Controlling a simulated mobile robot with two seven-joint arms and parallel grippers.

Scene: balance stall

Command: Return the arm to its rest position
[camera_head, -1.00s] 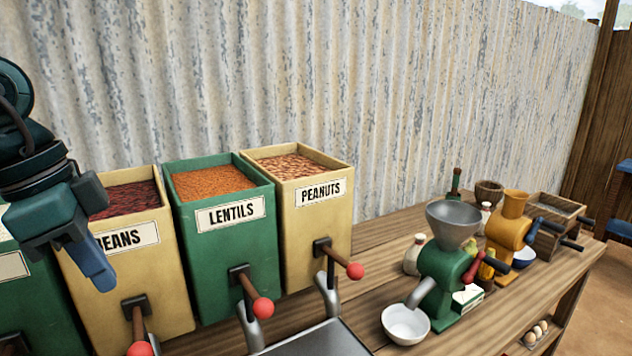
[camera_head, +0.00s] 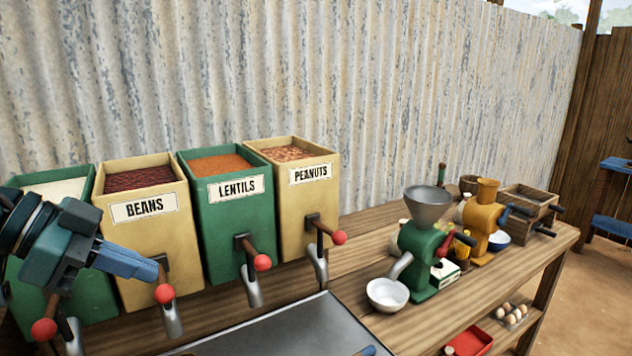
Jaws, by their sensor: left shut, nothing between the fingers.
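My left gripper (camera_head: 140,266) comes in from the left edge, in front of the beans bin (camera_head: 120,226) and the green bin at the far left (camera_head: 30,270). Its blue fingers are shut with nothing between them and point right, beside the red knob of the beans lever (camera_head: 165,293). I cannot tell whether they touch that knob. The arm hides part of the far left green bin.
The lentils bin (camera_head: 233,222) and peanuts bin (camera_head: 308,208) stand to the right, with red-knobbed levers and spouts. A grey tray (camera_head: 290,335) lies in front. A green grinder (camera_head: 420,250), white bowl (camera_head: 388,294) and orange grinder (camera_head: 484,226) stand further right. Eggs (camera_head: 511,312) are below.

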